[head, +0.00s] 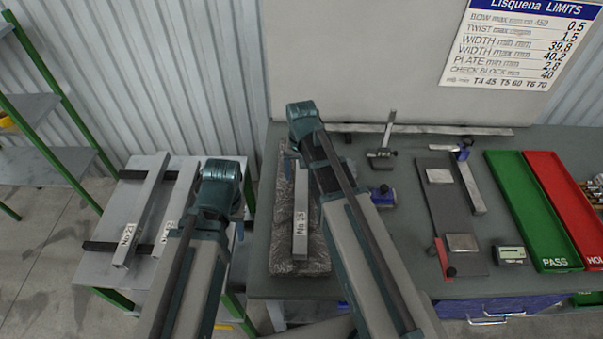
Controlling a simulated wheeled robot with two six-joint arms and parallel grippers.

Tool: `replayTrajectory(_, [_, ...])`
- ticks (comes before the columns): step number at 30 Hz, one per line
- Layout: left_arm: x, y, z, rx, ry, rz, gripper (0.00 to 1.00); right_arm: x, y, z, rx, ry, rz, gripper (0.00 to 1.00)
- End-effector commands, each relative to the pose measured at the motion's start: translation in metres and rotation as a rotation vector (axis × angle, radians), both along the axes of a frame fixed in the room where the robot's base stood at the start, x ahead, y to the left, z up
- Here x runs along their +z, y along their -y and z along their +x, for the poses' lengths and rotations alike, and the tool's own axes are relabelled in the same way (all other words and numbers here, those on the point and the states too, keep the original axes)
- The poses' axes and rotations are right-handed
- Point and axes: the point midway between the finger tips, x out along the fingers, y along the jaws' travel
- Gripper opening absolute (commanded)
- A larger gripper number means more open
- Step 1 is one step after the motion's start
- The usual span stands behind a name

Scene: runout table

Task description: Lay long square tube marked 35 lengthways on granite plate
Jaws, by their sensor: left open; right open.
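The long grey square tube (300,222), with a white label that appears to read No 35, lies lengthways on the dark mottled granite plate (285,264). Its far end is partly covered by my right arm. My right gripper (291,165) is open at the tube's far end; its fingers are mostly hidden behind the wrist, so I cannot tell whether they touch the tube. My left gripper (236,215) is open and empty between the side stand and the bench, its fingers mostly hidden by its own arm.
A side stand holds two more tubes, one marked No 21 (139,220), across black bars (105,247).

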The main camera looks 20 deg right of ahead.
Motion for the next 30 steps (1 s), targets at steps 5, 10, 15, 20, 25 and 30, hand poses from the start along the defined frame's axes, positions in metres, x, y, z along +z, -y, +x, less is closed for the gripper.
replayTrajectory(5, [0.037,0.000,0.000,0.007,0.000,-0.001,0.50,0.037,0.000,0.000,0.000,0.000,0.000,0.84])
replayTrajectory(10, [0.061,0.000,0.000,0.012,0.001,-0.002,0.50,0.061,0.000,0.000,0.000,0.000,0.000,0.84])
replayTrajectory(15, [0.074,0.000,0.000,0.012,-0.001,-0.002,0.50,0.074,0.000,0.000,0.000,0.000,0.000,0.84])
replayTrajectory(20, [0.074,0.000,0.000,0.012,-0.001,-0.002,0.50,0.074,0.000,0.000,0.000,0.000,0.000,0.84])
replayTrajectory(25, [0.074,0.000,0.000,0.012,-0.001,-0.002,0.50,0.074,0.000,0.000,0.000,0.000,0.000,0.84])
replayTrajectory(30, [0.074,0.000,0.000,0.012,-0.001,-0.002,0.50,0.074,0.000,0.000,0.000,0.000,0.000,0.84])
